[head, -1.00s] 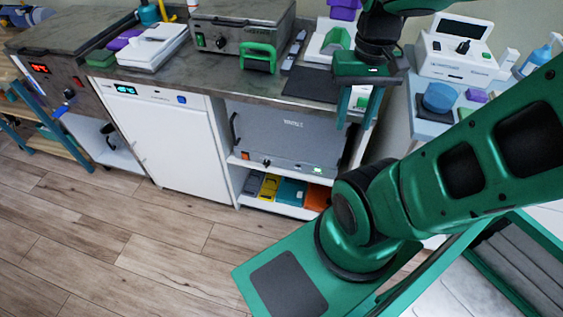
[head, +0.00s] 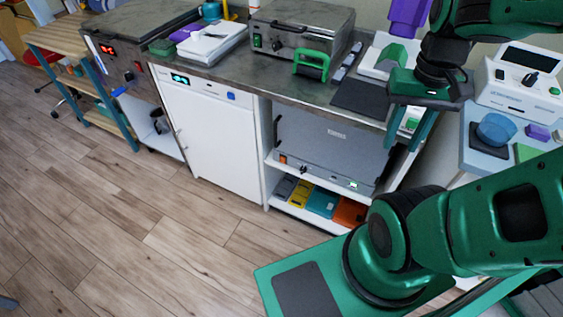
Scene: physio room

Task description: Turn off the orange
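A small orange spot (head: 283,159) shows on the front of the grey box-shaped appliance (head: 330,145), beside a dark knob (head: 304,168). A green-lit panel (head: 354,185) is at that appliance's lower right. The unit at far left has a red lit display (head: 107,49) and an orange-red mark on its front. My gripper (head: 402,147) points down with its two fingers apart, empty, in front of the counter's right part.
A white cabinet (head: 215,140) stands below. A side table at right holds a white console (head: 519,85) and a blue round pot (head: 495,129). Wood floor at left is clear.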

